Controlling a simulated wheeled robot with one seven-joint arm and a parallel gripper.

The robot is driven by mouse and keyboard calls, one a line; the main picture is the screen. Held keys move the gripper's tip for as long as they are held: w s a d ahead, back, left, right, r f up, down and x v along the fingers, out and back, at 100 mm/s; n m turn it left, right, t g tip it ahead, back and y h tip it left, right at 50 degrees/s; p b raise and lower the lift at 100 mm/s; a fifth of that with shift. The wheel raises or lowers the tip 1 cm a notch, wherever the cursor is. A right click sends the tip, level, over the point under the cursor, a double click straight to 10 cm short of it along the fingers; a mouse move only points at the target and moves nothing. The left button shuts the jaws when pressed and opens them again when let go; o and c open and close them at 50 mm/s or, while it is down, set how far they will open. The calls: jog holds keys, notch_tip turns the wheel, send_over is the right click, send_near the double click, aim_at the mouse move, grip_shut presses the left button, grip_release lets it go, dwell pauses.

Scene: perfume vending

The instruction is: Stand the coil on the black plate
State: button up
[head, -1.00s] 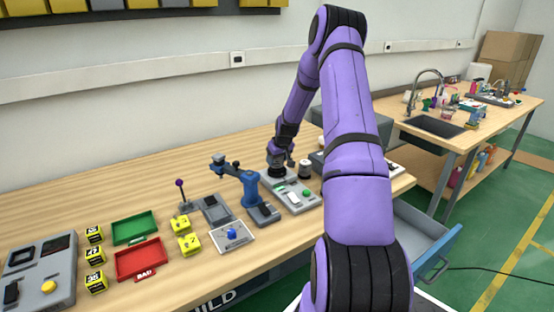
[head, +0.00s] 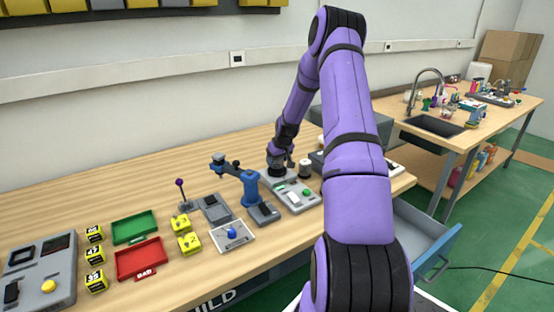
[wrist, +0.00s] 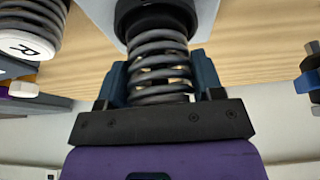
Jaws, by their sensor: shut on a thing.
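The coil (wrist: 160,48) is a grey metal spring. In the wrist view it sits between the teal fingers of my gripper (wrist: 160,78), which is shut on it. The picture is upside down, with the wall at the bottom. The coil's lower end meets a round black piece (wrist: 155,14) on a pale grey surface, apparently the black plate. I cannot tell whether the coil rests fully on it. In the head view, the end of my arm is over the grey panel (head: 297,199) and the coil cannot be made out.
A second coil with a white cap marked R (wrist: 25,45) stands close beside. A small blue arm (head: 250,188) stands left of the panel. Green (head: 134,240) and red (head: 128,272) trays and yellow cubes lie further left. Bare wood lies behind.

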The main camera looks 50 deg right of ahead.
jog(key=shift+f, duration=0.4)
dwell(0.3)
jog(key=o, duration=1.1)
jog(key=shift+o, duration=0.6)
jog(key=shift+r, duration=0.15)
jog(key=shift+r, duration=3.3)
